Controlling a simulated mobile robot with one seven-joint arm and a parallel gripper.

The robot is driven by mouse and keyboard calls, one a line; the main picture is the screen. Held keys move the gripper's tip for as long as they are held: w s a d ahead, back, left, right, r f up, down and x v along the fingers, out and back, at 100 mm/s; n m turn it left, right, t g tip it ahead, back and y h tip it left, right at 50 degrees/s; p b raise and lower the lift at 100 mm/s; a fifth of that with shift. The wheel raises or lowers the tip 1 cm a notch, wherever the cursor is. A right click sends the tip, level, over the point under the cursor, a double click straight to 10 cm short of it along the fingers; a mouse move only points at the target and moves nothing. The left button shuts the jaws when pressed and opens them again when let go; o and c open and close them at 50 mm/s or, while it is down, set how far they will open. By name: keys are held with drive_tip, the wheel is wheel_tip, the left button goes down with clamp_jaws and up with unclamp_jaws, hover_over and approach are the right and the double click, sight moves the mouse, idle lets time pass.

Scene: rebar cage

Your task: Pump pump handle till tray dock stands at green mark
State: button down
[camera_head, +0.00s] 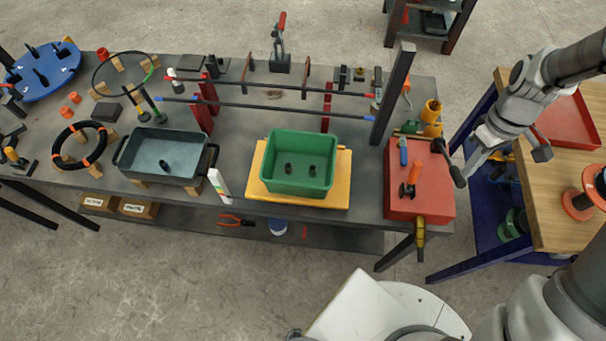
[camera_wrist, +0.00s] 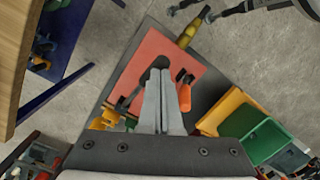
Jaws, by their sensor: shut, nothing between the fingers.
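The pump is a red box (camera_head: 428,203) on the right end of the workbench. Its dark pump handle (camera_head: 459,178) sticks out at the box's right edge and ends in a black knob. The yellow tray dock (camera_head: 330,197) carries a green tray (camera_head: 302,150). A white upright scale (camera_head: 219,184) with small coloured marks stands left of the dock; which mark the dock meets cannot be told. My gripper (camera_head: 469,168) is shut and empty, close above the knob. In the wrist view its fingertips (camera_wrist: 160,78) overlap a dark part of the handle; contact is unclear.
An orange-topped lever (camera_head: 411,178) and a blue-handled tool (camera_head: 403,152) are on the red box. A dark upright post (camera_head: 394,92) rises behind it. A wooden table (camera_head: 555,190) stands right, beyond a floor gap. A grey tray (camera_head: 165,155) is at left.

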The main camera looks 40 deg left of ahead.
sight(462, 185)
drive_tip(key=shift+s+d+f+b, duration=0.15)
drive_tip(key=shift+s+f+b, duration=0.1)
drive_tip(key=shift+f+b, duration=0.35)
drive_tip(key=shift+f, duration=0.1)
drive_tip(key=shift+s+d+f+b, duration=0.2)
drive_tip(key=shift+s+f+b, duration=0.1)
drive_tip(key=shift+f+b, duration=0.2)
drive_tip(key=shift+f, duration=0.1)
drive_tip(key=shift+s+d+f+b, duration=0.15)
drive_tip(key=shift+s+f+b, duration=0.05)
drive_tip(key=shift+f+b, duration=0.35)
drive_tip(key=shift+f, duration=0.15)
drive_tip(key=shift+s+d+f+b, duration=0.1)
drive_tip(key=shift+s+f+b, duration=0.1)
drive_tip(key=shift+f+b, duration=0.3)
drive_tip(key=shift+f, duration=0.1)
